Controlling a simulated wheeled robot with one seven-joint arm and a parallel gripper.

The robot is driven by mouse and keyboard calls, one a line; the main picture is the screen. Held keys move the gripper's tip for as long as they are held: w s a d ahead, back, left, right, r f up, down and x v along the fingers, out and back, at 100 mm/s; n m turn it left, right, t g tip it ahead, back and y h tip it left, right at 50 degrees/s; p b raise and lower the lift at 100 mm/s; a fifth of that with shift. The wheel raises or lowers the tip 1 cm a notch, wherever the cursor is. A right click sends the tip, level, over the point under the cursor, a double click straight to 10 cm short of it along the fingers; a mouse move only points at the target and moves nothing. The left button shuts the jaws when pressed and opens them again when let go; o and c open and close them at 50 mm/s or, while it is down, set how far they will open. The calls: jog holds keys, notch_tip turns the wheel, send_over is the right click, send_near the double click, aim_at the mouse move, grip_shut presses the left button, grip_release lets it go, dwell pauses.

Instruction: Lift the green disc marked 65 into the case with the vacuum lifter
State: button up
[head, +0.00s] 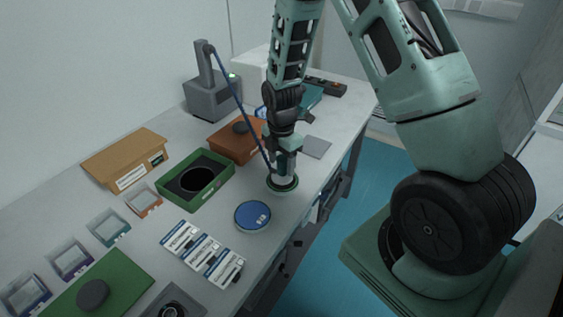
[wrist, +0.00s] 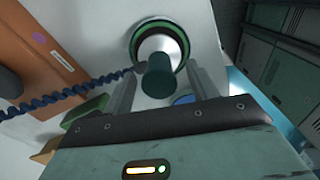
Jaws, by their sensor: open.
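The vacuum lifter (head: 284,168) stands upright on a green-rimmed disc (head: 283,187) near the table's right edge; a blue hose runs from it to a grey pump (head: 206,97). The disc's number is not readable. My gripper (head: 287,153) is right above the lifter. In the wrist view, my gripper (wrist: 164,82) is open, its fingers on either side of the lifter's dark green handle (wrist: 158,76); the green rim (wrist: 138,32) shows around the lifter's silver base. The open green case (head: 221,186) with a round black recess lies left of the disc.
A blue disc (head: 252,216) lies in front of the lifter. An orange-brown case (head: 226,148) is behind, a cardboard box (head: 125,160) at left. White packs (head: 202,254), several small trays and a closed green case (head: 120,280) are at the front. The hose crosses above the table.

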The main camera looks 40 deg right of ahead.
jog(key=shift+f, duration=0.7)
jog(key=c, duration=1.2)
jog(key=shift+r+p, duration=2.9)
jog(key=shift+r, duration=0.85)
jog(key=shift+w+a+b, duration=0.2)
jog(key=shift+w+a, duration=2.65)
jog(key=shift+a, duration=0.5)
jog(key=shift+w+a+b, duration=0.2)
jog(key=shift+w+a, duration=2.7)
jog(key=shift+a, duration=0.45)
jog(key=shift+w+a+b, duration=0.2)
jog(key=shift+w+a, duration=2.65)
jog(key=shift+a, duration=0.5)
jog(key=shift+f, duration=0.1)
jog(key=shift+f+b, duration=1.75)
jog(key=shift+f, duration=1.05)
